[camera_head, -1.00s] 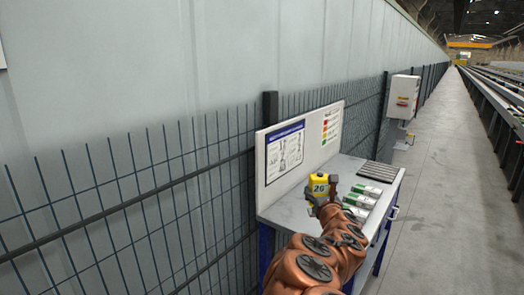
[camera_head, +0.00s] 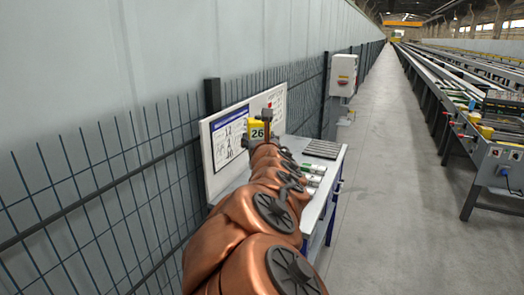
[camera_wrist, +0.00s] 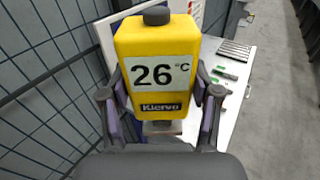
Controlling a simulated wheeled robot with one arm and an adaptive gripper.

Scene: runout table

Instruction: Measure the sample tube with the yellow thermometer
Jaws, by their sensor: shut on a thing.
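My gripper (camera_wrist: 160,110) is shut on the yellow thermometer (camera_wrist: 157,42), with one finger on each side of its body. The thermometer is upright, has a black cap, and its display reads 26 °C. In the head view the thermometer (camera_head: 258,128) is held above the workbench, in front of the backboard. Green-and-white tubes (camera_head: 314,168) lie on the bench, partly hidden behind my arm. In the wrist view they (camera_wrist: 226,76) show at the right. I cannot tell which one is the sample tube.
The white workbench (camera_head: 334,172) stands against a wire fence (camera_head: 105,175) at the left. Its backboard (camera_head: 208,160) carries printed sheets. A dark ribbed plate (camera_head: 322,149) lies at its far end. The grey aisle (camera_head: 385,190) to the right is clear, with a long conveyor (camera_head: 440,100) beyond.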

